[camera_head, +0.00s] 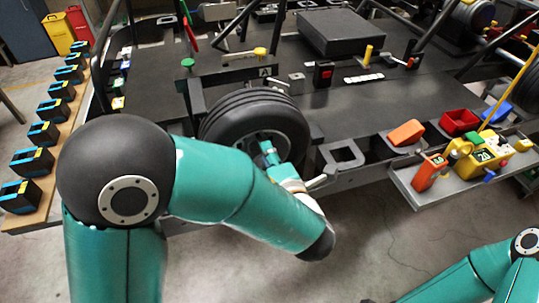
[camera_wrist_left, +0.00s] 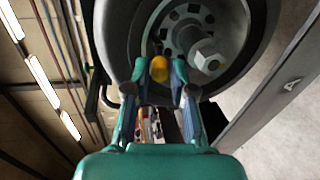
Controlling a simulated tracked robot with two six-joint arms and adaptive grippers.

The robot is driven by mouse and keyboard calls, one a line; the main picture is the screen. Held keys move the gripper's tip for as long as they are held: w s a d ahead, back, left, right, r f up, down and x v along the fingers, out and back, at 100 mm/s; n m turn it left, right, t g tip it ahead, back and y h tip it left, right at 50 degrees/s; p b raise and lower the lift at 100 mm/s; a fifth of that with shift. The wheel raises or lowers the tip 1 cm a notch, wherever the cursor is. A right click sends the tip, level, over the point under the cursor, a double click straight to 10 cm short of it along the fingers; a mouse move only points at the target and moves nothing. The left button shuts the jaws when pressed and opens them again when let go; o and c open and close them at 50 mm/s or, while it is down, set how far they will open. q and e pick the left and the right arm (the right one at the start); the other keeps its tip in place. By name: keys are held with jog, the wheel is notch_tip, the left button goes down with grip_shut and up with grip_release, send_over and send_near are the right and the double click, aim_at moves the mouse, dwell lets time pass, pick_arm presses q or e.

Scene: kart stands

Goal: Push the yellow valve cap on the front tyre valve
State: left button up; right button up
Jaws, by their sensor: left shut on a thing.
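The front tyre (camera_head: 222,122) is black and stands upright at the near side of the kart stand. My left gripper (camera_head: 267,148) is at the face of the wheel, and my arm covers part of it. In the left wrist view, the yellow valve cap (camera_wrist_left: 159,69) sits between the fingertips of my left gripper (camera_wrist_left: 159,72), which is shut on it. The cap is beside the wheel rim (camera_wrist_left: 184,22), inside the tyre (camera_wrist_left: 248,45). The valve itself is hidden, so I cannot tell whether the cap touches it. My right gripper is out of view.
A grey tray (camera_head: 440,187) at the right holds an orange tool (camera_head: 429,172) and a yellow device (camera_head: 481,157). A red bin (camera_head: 459,121) is behind it. Several black-and-blue blocks line a wooden board (camera_head: 47,205) at the left. The front floor is clear.

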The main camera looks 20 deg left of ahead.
pick_arm(q)
jog(key=shift+a+r, duration=0.1)
jog(key=shift+n+p, duration=0.3)
jog(key=shift+p, duration=0.25)
dwell(1.1)
jog(key=shift+x, duration=1.4)
jog(key=o, duration=0.8)
jog(key=shift+c, duration=0.2)
jog(key=v, duration=1.2)
